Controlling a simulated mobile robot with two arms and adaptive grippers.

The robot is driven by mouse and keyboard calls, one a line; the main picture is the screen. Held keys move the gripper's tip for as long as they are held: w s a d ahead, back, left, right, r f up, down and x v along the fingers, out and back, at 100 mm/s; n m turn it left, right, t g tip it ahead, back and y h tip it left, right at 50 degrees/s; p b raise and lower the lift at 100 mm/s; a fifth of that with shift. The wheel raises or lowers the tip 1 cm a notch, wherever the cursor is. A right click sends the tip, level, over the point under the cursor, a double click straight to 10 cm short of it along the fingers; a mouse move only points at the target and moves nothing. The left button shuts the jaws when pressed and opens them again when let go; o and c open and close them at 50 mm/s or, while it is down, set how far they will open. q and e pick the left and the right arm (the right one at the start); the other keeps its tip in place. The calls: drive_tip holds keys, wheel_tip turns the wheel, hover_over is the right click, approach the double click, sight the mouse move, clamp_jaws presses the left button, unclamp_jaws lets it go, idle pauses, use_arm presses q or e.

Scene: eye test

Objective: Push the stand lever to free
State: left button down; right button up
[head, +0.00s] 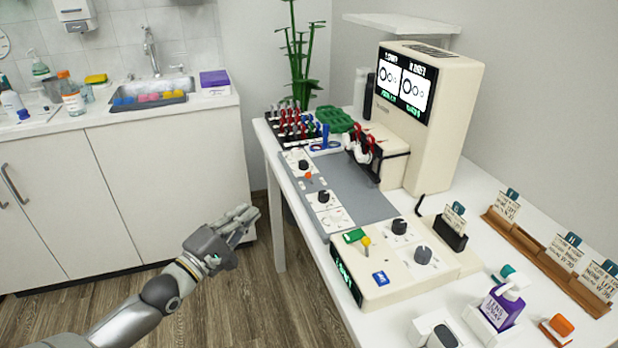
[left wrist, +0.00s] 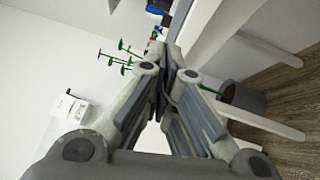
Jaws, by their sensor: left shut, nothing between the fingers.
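My left gripper (head: 246,217) is shut and empty, in the air in front of the white table's left edge, apart from everything on it. In the left wrist view its fingertips (left wrist: 171,58) meet. The cream control box (head: 385,290) at the table's near left carries a small lever with a yellow knob (head: 366,243) beside a green piece (head: 355,236). A flat grey panel with white dial plates lies behind it and has a small orange-red knob (head: 308,175). I cannot tell which is the stand lever, and no "free" marking is readable. My right gripper is not in view.
A tall cream machine with a screen (head: 405,88) stands at the back of the table. A purple spray bottle (head: 502,303) and a wooden card rack (head: 545,258) are at the right. A sink counter (head: 120,120) is at the left. The floor between is free.

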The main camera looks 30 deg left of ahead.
sight(290, 194)
use_arm(q)
drive_tip(key=shift+r, duration=0.2)
drive_tip(key=shift+w, duration=0.1)
drive_tip(key=w, duration=0.3)
drive_tip(key=w+d+r, duration=0.1)
drive_tip(key=w, duration=0.3)
drive_tip(key=w+d+r, duration=0.1)
drive_tip(key=w, duration=0.3)
drive_tip(key=shift+w+d, duration=0.15)
drive_tip(key=shift+d, duration=0.05)
drive_tip(key=shift+w+d+r, duration=0.15)
drive_tip(key=shift+w+d, duration=0.25)
drive_tip(key=shift+d, duration=0.1)
drive_tip(key=shift+w+d, duration=0.1)
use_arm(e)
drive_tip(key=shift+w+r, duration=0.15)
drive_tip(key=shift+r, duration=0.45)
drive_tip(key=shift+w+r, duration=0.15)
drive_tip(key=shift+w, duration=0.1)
